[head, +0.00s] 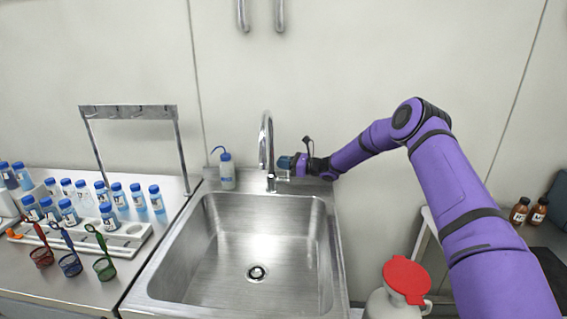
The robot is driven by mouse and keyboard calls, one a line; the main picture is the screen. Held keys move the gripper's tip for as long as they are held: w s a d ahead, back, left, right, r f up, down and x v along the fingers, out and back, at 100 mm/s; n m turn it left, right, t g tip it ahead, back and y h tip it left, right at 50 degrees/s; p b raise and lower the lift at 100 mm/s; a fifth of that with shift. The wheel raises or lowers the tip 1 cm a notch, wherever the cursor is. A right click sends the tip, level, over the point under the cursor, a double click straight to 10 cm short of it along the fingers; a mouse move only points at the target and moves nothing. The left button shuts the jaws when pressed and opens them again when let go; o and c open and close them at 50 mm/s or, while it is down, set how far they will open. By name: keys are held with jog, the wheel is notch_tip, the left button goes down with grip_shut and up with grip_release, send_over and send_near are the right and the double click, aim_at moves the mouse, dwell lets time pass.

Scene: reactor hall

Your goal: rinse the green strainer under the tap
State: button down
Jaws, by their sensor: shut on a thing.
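The green strainer (104,268) stands on the left counter, the rightmost of three small long-handled strainers, well away from my gripper. The chrome tap (266,147) rises at the back of the steel sink, its curved spout over the basin. No water stream shows. My gripper (287,163) is at the tap's right side, reaching in from the right. It is shut on the tap, seemingly at its lever; the small contact area is mostly hidden by the fingers.
The sink basin (215,274) is empty, with a drain in the middle. A wash bottle (227,171) stands left of the tap. Blue-capped vials, a white rack (124,240), a red strainer (41,257), a blue strainer (70,264) and a metal hook stand (128,112) occupy the left counter.

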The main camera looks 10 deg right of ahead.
jog(key=shift+s+n, duration=0.2)
jog(key=shift+n, duration=0.1)
jog(key=c, duration=1.2)
grip_release()
jog(key=shift+o, duration=0.2)
jog(key=v, duration=1)
jog(key=shift+s+d, duration=0.2)
jog(key=shift+d, duration=0.1)
jog(key=shift+f, duration=0.1)
